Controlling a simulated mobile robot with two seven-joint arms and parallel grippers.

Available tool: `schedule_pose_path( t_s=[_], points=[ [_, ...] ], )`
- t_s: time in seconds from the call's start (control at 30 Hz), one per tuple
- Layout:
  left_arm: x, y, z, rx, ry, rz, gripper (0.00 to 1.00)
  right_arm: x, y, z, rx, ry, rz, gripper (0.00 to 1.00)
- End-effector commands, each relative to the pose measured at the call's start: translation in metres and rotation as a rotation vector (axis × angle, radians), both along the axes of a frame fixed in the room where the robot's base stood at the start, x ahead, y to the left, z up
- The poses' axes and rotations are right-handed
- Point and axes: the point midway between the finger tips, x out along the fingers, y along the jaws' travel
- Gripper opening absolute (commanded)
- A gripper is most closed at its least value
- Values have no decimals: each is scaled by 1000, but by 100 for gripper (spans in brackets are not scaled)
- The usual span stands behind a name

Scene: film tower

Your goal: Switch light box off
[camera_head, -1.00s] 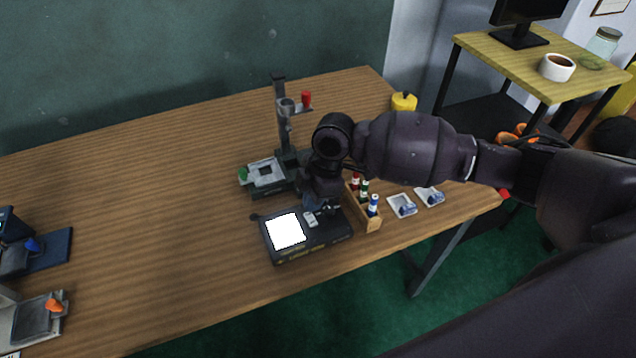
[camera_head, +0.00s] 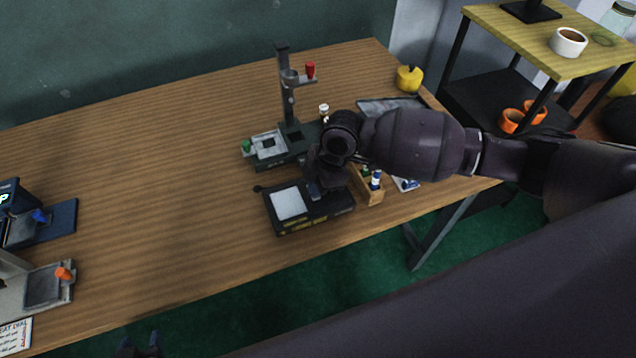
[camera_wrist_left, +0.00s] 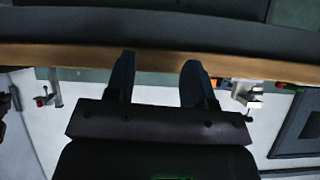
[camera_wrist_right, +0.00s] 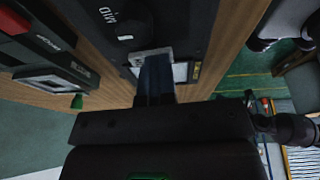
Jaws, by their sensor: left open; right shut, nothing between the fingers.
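The light box (camera_head: 320,211) is a black box near the front edge of the wooden table. My right gripper (camera_head: 314,189) is shut and empty, pointing down over the switch area to the right of the panel. In the right wrist view its closed fingers (camera_wrist_right: 155,62) reach a light grey switch plate (camera_wrist_right: 150,53) on the box and hide part of it. I cannot tell whether they touch. My left gripper (camera_head: 141,343) is open and empty at the bottom edge, and it also shows in the left wrist view (camera_wrist_left: 159,62).
A wooden bottle rack (camera_head: 370,190) stands just right of the box. A film stand (camera_head: 287,110) rises behind it. The table between is clear.

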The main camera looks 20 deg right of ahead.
Motion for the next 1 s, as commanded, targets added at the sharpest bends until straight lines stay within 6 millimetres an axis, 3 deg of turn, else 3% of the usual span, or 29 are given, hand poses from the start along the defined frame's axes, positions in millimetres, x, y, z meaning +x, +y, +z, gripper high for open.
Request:
schedule_pose_path(
  t_s=[0.33, 1.0],
  points=[
    [-10, 2, -9, 0, 24, 5, 49, -3, 0, -7, -3, -7, 0, 0],
    [2, 0, -1, 0, -4, -2, 49, 13, 0, -4, -2, -11, -1, 0]
  ],
)
